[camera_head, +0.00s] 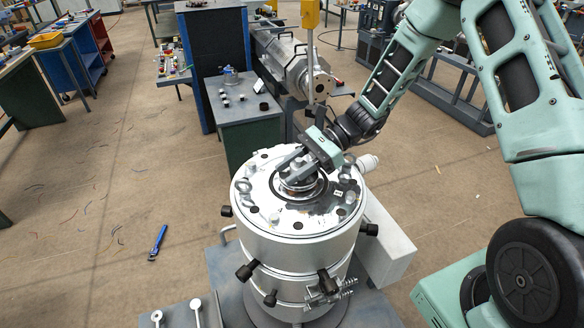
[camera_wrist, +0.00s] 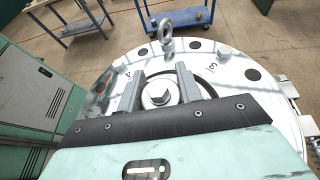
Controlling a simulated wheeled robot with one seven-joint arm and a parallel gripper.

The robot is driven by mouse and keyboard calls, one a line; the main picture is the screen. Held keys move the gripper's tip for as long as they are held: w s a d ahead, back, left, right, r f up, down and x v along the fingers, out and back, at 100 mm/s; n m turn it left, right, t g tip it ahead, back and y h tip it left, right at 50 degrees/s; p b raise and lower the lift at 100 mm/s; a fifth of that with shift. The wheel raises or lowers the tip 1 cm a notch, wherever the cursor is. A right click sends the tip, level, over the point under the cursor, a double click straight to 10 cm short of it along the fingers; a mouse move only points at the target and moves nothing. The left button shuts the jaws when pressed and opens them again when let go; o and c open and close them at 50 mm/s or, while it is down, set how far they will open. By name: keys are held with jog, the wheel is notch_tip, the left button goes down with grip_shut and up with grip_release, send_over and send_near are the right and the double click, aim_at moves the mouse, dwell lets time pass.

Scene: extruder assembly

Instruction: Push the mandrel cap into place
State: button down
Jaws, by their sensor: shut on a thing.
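The mandrel cap (camera_head: 299,184) is a round metal piece with a hex bolt head at its centre. It sits at the middle of the white round extruder head (camera_head: 297,250), inside a dark ring. My gripper (camera_head: 292,172) reaches down to it from the upper right and is shut on it. In the wrist view the two grey fingers of my gripper (camera_wrist: 160,80) stand on either side of the cap (camera_wrist: 159,96). The cap's lower edge is partly hidden, so I cannot tell how deep it sits.
Lifting eyes (camera_wrist: 166,32) and bolts stand up around the top plate. A horizontal extruder barrel (camera_head: 295,62) and a yellow hoist (camera_head: 310,14) are behind. A small table (camera_head: 232,125) with parts stands behind left. A blue wrench (camera_head: 158,242) lies on the open floor at left.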

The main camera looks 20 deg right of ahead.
jog(key=shift+f, duration=0.5)
jog(key=c, duration=0.9)
grip_release()
jog(key=shift+o, duration=0.2)
notch_tip(320, 180, up, 10)
jog(key=b, duration=0.3)
